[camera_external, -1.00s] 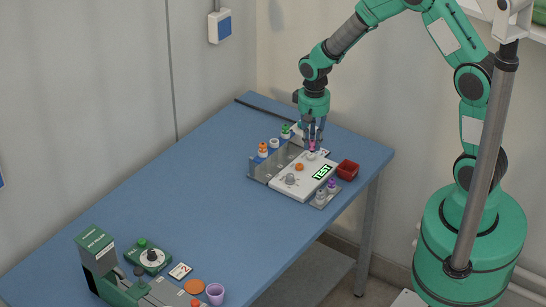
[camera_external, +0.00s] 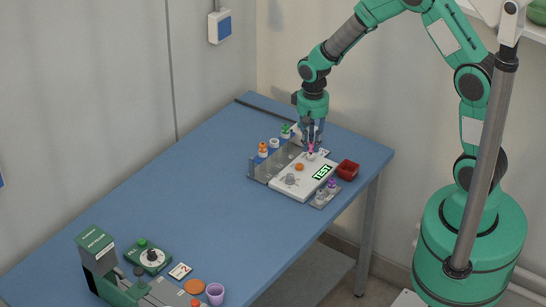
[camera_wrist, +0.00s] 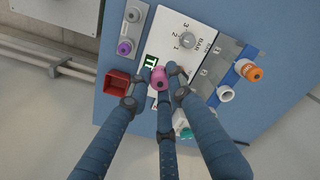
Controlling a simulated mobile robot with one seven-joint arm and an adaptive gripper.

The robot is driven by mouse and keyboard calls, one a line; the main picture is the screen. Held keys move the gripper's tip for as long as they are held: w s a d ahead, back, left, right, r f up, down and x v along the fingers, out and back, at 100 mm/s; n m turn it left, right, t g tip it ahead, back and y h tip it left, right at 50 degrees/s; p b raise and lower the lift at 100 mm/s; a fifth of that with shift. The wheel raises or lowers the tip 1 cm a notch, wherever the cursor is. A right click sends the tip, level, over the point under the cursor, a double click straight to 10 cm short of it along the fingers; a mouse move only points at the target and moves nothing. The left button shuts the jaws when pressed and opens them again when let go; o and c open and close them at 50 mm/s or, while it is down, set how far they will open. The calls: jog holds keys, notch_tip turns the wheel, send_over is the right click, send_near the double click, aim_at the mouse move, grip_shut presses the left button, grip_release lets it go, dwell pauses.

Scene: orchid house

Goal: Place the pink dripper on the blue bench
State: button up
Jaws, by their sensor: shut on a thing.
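The pink dripper (camera_external: 311,147) is small and held low over the back edge of the white test unit. It also shows in the wrist view (camera_wrist: 160,79), between the fingertips. My gripper (camera_external: 311,141) has three dark fingers, shut on the dripper from above; they also show in the wrist view (camera_wrist: 161,75). Whether the dripper's lower end touches the unit is hidden. The blue bench (camera_external: 160,205) runs from the front left to the back right, and its top is under the unit.
The white test unit (camera_external: 280,184) has a lit green display. A grey rack with orange, white and green-capped drippers (camera_external: 286,131) stands left of it. A red bin (camera_external: 347,169) and a purple-capped dripper (camera_external: 331,185) are at right. The bench's middle is clear. A green machine (camera_external: 97,250) stands front left.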

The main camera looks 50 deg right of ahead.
jog(key=s+a+f+b, duration=0.1)
jog(key=a+f, duration=0.2)
jog(key=a, duration=0.4)
jog(key=s+a+f+b, duration=0.1)
jog(key=a+f+b, duration=0.1)
jog(key=a, duration=0.5)
jog(key=s+a+f+b, duration=0.1)
jog(key=s+a+f, duration=0.1)
jog(key=a, duration=0.5)
jog(key=shift+a+f, duration=0.3)
jog(key=shift+f, duration=0.55)
jog(key=shift+w, duration=0.2)
jog(key=w+a, duration=0.1)
jog(key=w, duration=0.4)
jog(key=w+a+f+b, duration=0.1)
jog(key=w+a, duration=0.1)
jog(key=w, duration=0.3)
jog(key=w+a+b, duration=0.1)
jog(key=w, duration=0.4)
jog(key=shift+a+f, duration=0.25)
jog(key=shift+f+b, duration=0.55)
jog(key=shift+f, duration=1.2)
jog(key=shift+f, duration=0.1)
